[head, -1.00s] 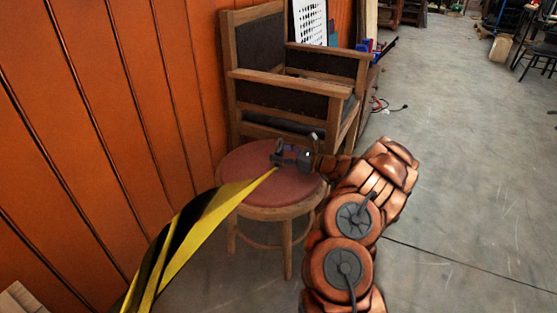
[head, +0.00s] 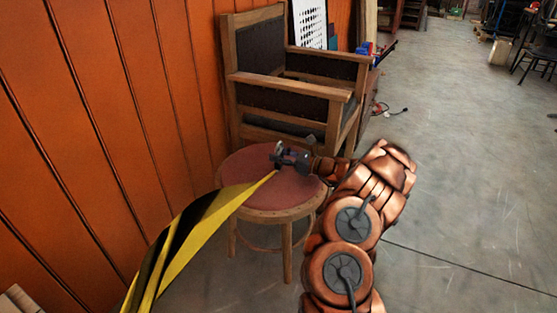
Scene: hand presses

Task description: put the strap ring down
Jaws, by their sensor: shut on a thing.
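My gripper (head: 283,157) is over the red round seat of a wooden stool (head: 245,185), with my copper-coloured arm reaching in from the lower right. It is shut at the upper end of a yellow and black strap (head: 205,225). The strap runs down and left from the gripper, across the stool's left edge, and out of the bottom of the picture. The strap ring is too small and too covered by the fingers to make out. I cannot tell whether it touches the seat.
A wooden armchair (head: 290,88) with dark panels stands right behind the stool. An orange panelled wall (head: 110,120) closes off the left side. The grey concrete floor (head: 460,170) to the right is open. A cable (head: 395,110) lies on it farther back.

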